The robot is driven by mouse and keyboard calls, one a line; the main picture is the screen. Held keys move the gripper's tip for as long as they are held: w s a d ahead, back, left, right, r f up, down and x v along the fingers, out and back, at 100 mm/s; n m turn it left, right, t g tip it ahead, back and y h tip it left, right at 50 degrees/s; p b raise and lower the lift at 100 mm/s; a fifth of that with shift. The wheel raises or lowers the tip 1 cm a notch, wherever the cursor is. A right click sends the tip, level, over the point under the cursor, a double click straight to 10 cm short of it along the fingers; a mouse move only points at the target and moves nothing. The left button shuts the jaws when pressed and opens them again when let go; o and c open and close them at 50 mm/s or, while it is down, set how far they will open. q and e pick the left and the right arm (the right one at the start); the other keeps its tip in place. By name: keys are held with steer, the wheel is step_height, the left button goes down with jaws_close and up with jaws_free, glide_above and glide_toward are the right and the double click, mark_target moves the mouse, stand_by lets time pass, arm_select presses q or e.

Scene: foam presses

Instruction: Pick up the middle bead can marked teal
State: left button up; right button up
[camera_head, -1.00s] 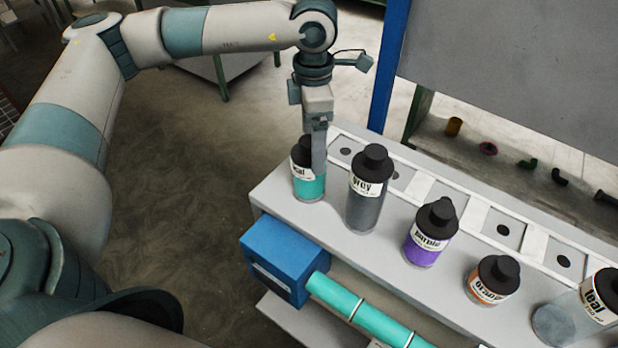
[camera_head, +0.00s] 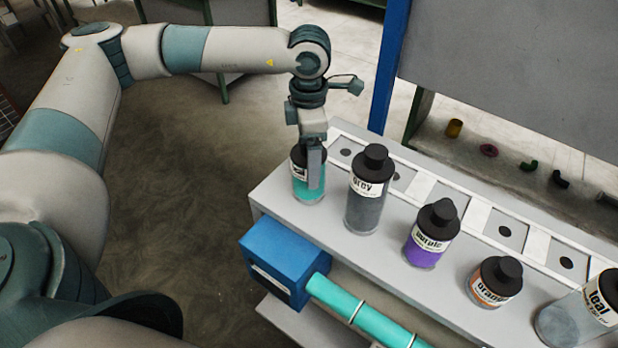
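A can marked teal (camera_head: 301,189), with a black lid and teal contents, stands upright at the left end of the grey bench. My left gripper (camera_head: 312,168) points down over this can. One finger shows in front of the can's right side, low beside its label; the other finger is hidden. I cannot tell whether the fingers press on it. A second, larger can marked teal (camera_head: 575,322), clear with grey contents, lies tilted or stands at the right edge, partly cut off. My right gripper is not in view.
A taller grey can (camera_head: 366,205) stands close to the right of my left gripper. A purple can (camera_head: 427,247) and a small orange can (camera_head: 489,290) follow along the bench (camera_head: 330,222). A blue box (camera_head: 279,258) with a teal tube (camera_head: 350,302) sits at the front. A framed strip with holes runs behind.

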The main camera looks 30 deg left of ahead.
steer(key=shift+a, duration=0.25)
arm_select(q)
steer(key=c, duration=1.8)
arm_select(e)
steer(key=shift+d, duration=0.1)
